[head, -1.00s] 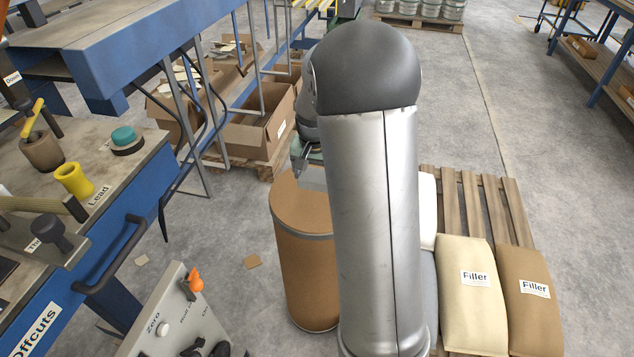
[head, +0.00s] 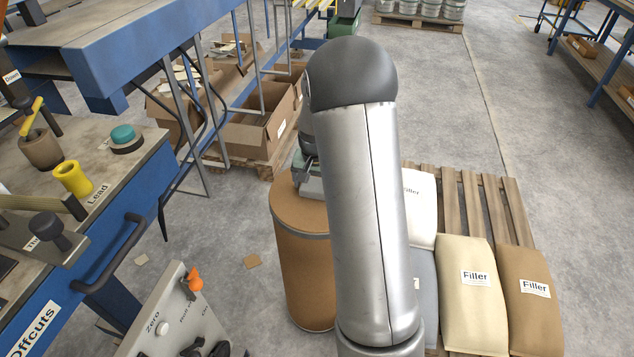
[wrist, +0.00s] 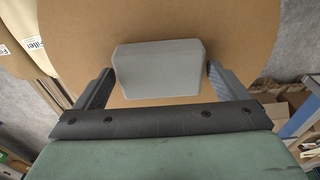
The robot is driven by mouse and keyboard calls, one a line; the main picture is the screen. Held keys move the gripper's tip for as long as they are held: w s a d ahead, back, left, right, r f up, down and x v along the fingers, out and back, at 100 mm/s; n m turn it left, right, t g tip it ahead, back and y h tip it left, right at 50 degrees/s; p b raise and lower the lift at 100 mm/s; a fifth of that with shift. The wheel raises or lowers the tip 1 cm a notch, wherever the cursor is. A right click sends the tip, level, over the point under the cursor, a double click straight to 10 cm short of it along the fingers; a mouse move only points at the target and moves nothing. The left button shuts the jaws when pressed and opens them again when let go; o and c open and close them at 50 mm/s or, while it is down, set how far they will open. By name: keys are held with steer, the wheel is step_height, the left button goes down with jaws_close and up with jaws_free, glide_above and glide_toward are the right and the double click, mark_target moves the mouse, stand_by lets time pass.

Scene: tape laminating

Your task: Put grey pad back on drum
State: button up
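The grey pad (wrist: 158,68) sits between the two fingertips of my gripper (wrist: 160,72) in the wrist view, with a fingertip against each side edge. In the head view the pad (head: 311,186) shows just left of my arm, at the top of the brown drum (head: 304,265). The drum's round brown lid (wrist: 245,30) fills most of the wrist view behind the pad. I cannot tell whether the pad touches the lid. My arm hides the right part of the drum top and most of my gripper in the head view.
Filler bags (head: 466,290) lie on a wooden pallet (head: 512,205) right of the drum. Cardboard boxes (head: 255,135) stand behind it. A blue bench (head: 125,215) and a switch panel (head: 165,320) are at left. Floor left of the drum is mostly clear.

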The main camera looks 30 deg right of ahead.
mark_target(316, 189)
steer(key=shift+r, duration=0.1)
step_height(316, 189, up, 12)
steer(key=s, duration=0.1)
steer(key=s+a+n, duration=0.2)
steer(key=s+a, duration=0.3)
steer(key=s, duration=0.4)
steer(key=s+a+n, duration=0.3)
steer(key=s+a, duration=0.2)
steer(key=s, duration=0.4)
steer(key=s+a+n+g, duration=0.1)
steer(key=s+a+n, duration=0.2)
steer(key=s, duration=0.6)
steer(key=a, duration=0.2)
steer(key=shift+a+y+p, duration=0.3)
steer(key=shift+y, duration=0.1)
steer(key=shift+s, duration=0.1)
steer(key=shift+c, duration=0.3)
